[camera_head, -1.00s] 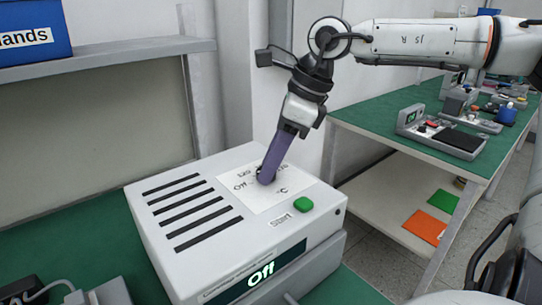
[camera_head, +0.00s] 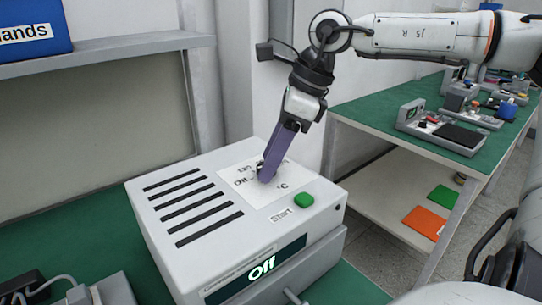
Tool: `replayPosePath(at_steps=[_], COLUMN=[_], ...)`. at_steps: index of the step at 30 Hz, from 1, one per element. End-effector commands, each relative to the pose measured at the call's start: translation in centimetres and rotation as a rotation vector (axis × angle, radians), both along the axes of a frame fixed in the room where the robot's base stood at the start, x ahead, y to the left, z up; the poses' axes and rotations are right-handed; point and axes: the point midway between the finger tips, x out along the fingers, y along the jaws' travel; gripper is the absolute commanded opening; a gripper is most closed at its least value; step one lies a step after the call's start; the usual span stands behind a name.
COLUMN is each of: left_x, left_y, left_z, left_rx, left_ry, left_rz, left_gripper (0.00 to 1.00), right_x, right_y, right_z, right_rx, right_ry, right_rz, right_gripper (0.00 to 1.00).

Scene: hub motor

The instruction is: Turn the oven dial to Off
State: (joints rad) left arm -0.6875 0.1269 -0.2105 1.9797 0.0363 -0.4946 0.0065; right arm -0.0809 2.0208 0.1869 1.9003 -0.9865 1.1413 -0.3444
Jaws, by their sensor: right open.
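The oven (camera_head: 160,215) is a white box with black vent slots on top, standing on a green bench at the middle. Its front display (camera_head: 262,268) reads "Off". The dial (camera_head: 261,167) sits on a white label plate on top and is mostly hidden by my right gripper. The word "Off" is printed left of it, numbers behind it and "°C" in front. My right gripper (camera_head: 266,174), with purple fingers, reaches down at the dial from the upper right, open. I cannot tell whether it touches the dial. My left gripper is not in view.
A green Start button (camera_head: 304,201) is near the oven's right edge, close to my right gripper. A shelf (camera_head: 120,50) with a blue box (camera_head: 35,28) is at upper left. A second green bench (camera_head: 380,100) with devices stands behind right.

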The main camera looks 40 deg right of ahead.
Motion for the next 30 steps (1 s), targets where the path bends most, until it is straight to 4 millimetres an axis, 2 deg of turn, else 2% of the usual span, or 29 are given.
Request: replayPosePath(at_steps=[15, 21, 30], left_x=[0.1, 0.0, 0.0], left_y=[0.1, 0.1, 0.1], left_z=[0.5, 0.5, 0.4], left_rx=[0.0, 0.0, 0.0], left_ry=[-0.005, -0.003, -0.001], left_rz=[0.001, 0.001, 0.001], left_gripper=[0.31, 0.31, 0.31], right_x=[-2.5, -2.9, -3.0], right_y=[-2.1, -2.5, -2.4], right_z=[8.1, 9.3, 9.4], right_rx=[0.0, 0.0, 0.0], right_ry=[-0.004, -0.003, -0.002], right_rz=[-0.001, -0.001, 0.001], right_gripper=[0.49, 0.49, 0.49])
